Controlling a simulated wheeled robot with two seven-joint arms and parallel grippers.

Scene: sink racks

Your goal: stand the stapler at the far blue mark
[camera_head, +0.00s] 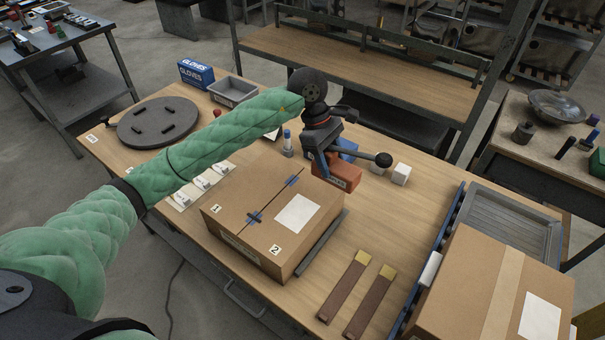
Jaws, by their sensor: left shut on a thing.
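The stapler (341,173) looks like an orange-red block. It hangs beneath my left gripper (324,154), which is shut on it, beyond the far right part of the closed cardboard box. The far blue mark (293,181) is a small blue tape patch on the box top (238,189), near its far edge. A nearer blue mark (255,218) lies on the same top, on the dark seam. The stapler is to the right of the far mark and appears apart from it. The gripper hides part of the stapler. My right gripper is not in view.
A white label (295,214) lies on the box top. A blue block (348,147), a dark rod with a round knob (383,160) and a white cube (401,174) are close to the gripper. Two brown strips (343,290) and a larger box (485,285) are at right.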

